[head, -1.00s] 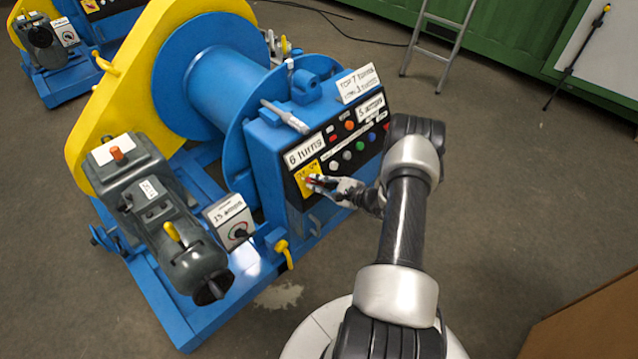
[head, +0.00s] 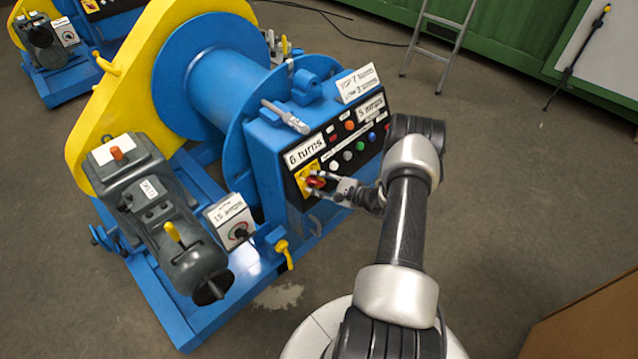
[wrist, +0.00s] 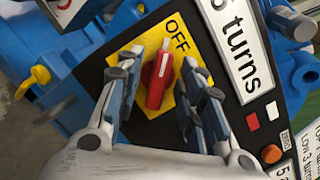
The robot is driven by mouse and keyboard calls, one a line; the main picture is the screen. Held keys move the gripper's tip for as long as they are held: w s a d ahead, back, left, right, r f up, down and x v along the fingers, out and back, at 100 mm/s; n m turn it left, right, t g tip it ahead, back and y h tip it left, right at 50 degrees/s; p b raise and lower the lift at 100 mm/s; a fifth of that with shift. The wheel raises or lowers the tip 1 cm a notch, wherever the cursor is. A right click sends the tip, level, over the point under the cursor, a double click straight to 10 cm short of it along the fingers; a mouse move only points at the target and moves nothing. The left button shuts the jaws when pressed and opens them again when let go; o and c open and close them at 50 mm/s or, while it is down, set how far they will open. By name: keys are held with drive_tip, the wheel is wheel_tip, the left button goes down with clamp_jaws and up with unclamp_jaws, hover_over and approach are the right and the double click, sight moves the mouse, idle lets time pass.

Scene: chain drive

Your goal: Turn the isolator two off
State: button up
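The isolator is a red rotary knob (wrist: 158,80) on a yellow plate (wrist: 177,38) marked "OFF". In the wrist view its white pointer end points up, close to the word OFF. The knob also shows in the head view (head: 315,182) on the black panel of the blue winch. My gripper (wrist: 165,80) is open, with one finger on each side of the knob and gaps between fingers and knob. In the head view my gripper (head: 325,185) is in front of the knob.
A "6 turns" label (head: 304,151) sits above the yellow plate. Several coloured buttons and lamps (head: 348,155) line the panel to the right. A grey motor (head: 165,220) and a yellow lever (head: 283,250) stand to the left. Open floor lies right of the winch.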

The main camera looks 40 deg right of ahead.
drive_tip(key=v, duration=1.2)
drive_tip(key=shift+r, duration=0.1)
drive_tip(key=w+a+r+n+g+y, duration=0.2)
drive_tip(key=a+r+n+y, duration=0.15)
drive_tip(key=a+r, duration=0.3)
drive_tip(key=w+a+r+n+g+y, duration=0.2)
drive_tip(key=w+a+r+n+g, duration=0.15)
drive_tip(key=a+r, duration=0.35)
drive_tip(key=s+a+r+n+g, duration=0.35)
drive_tip(key=a+r+n, duration=0.25)
drive_tip(key=a+r, duration=0.4)
drive_tip(key=s+a+r+n+h, duration=0.4)
drive_tip(key=s+a+r+n, duration=0.1)
drive_tip(key=s, duration=0.4)
drive_tip(key=s+a+r+n+h, duration=0.5)
drive_tip(key=s+n, duration=0.1)
drive_tip(key=s, duration=0.3)
drive_tip(key=shift+a+r+n+g, duration=0.2)
drive_tip(key=shift+r+n+g, duration=0.1)
drive_tip(key=shift+n, duration=0.1)
